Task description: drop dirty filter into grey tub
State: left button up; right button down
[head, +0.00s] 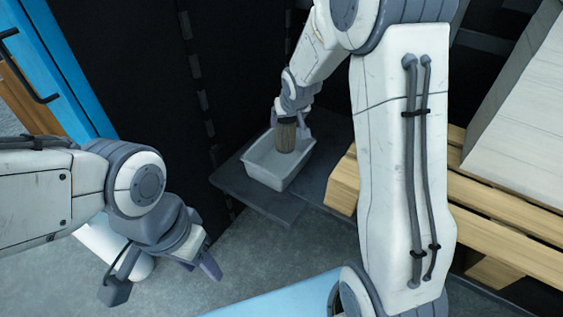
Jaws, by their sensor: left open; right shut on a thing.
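The dirty filter (285,137) is a brownish, ribbed cylinder held upright in my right gripper (291,126). My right gripper is shut on its upper end, and the filter's lower end shows against the inside of the grey tub. The grey tub (264,178) is a pale, open rectangular container on a dark shelf. I cannot tell whether the filter touches the tub floor. My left gripper (164,282) is open and empty at the lower left, above the floor and well apart from the tub.
The dark shelf (225,181) carries the tub. A wooden pallet (487,209) with a large pale block (520,120) stands at the right. A white cylinder (98,238) lies behind my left arm. A blue panel with a handle (62,62) is at upper left.

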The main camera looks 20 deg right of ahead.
aim_at(286, 133)
notch_tip(286, 133, down, 5)
jog(key=b, duration=0.4)
pick_arm(q)
notch_tip(286, 133, down, 4)
jog(key=shift+f, duration=0.25)
pick_arm(e)
jog(key=shift+r, duration=0.1)
grip_release()
jog(key=p+v, duration=0.4)
jog(key=v, duration=0.5)
jog(key=shift+r, duration=0.25)
pick_arm(q)
notch_tip(286, 133, up, 4)
jog(key=shift+r+p, duration=0.25)
jog(key=shift+p, duration=0.05)
pick_arm(e)
jog(key=shift+s+a+r, duration=0.1)
jog(key=shift+s+r, duration=0.25)
jog(key=shift+r, duration=0.05)
